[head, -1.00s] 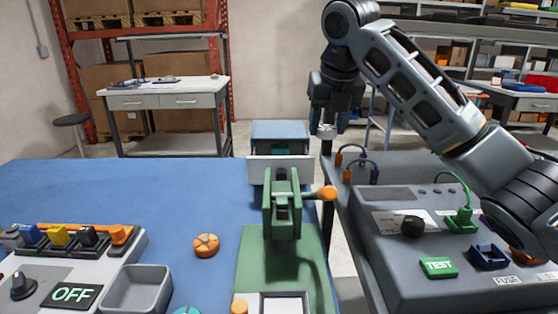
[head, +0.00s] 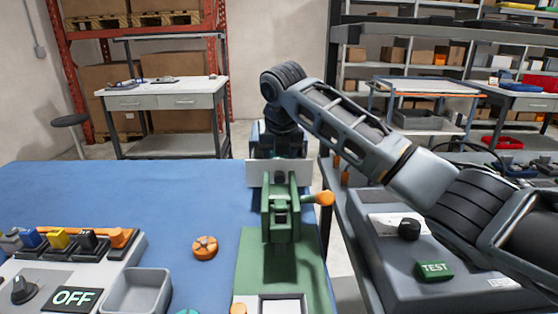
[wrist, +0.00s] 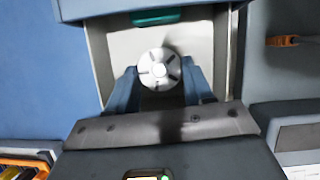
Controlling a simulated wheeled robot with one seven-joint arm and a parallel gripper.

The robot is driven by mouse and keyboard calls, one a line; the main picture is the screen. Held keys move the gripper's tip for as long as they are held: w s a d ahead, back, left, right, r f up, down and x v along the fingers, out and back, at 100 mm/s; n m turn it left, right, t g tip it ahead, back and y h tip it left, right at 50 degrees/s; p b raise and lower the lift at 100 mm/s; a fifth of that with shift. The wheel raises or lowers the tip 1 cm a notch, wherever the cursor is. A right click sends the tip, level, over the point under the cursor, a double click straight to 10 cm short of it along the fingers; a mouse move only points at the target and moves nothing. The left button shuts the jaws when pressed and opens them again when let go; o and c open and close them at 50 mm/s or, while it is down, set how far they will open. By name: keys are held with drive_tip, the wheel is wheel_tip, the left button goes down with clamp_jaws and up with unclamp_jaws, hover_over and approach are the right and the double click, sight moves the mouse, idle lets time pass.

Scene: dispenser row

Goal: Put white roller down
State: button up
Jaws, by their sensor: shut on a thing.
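The white roller (wrist: 158,69), round with dark radial slots on its end face, shows in the wrist view. My gripper (wrist: 159,75) is shut on it, with one blue-grey finger on each side. The roller is over the pale inside of an open drawer (wrist: 104,45); I cannot tell whether it touches the drawer floor. In the head view the drawer's pale front (head: 258,173) stands behind the green press, and the roller and fingertips are hidden.
The green press (head: 281,215) with an orange-knobbed lever stands in front of the drawer. An orange round part (head: 205,247) and a grey bin (head: 137,289) are on the blue table (head: 120,195). A grey test console (head: 385,260) is at the right.

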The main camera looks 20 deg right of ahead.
drive_tip(key=shift+f, duration=0.25)
drive_tip(key=shift+f, duration=0.15)
drive_tip(key=o, duration=1.1)
drive_tip(key=shift+o, duration=0.2)
drive_tip(key=shift+s+r, duration=0.1)
drive_tip(key=shift+r, duration=0.4)
drive_tip(key=v, duration=1.1)
drive_tip(key=shift+s+a+r, duration=0.1)
drive_tip(key=shift+s, duration=0.1)
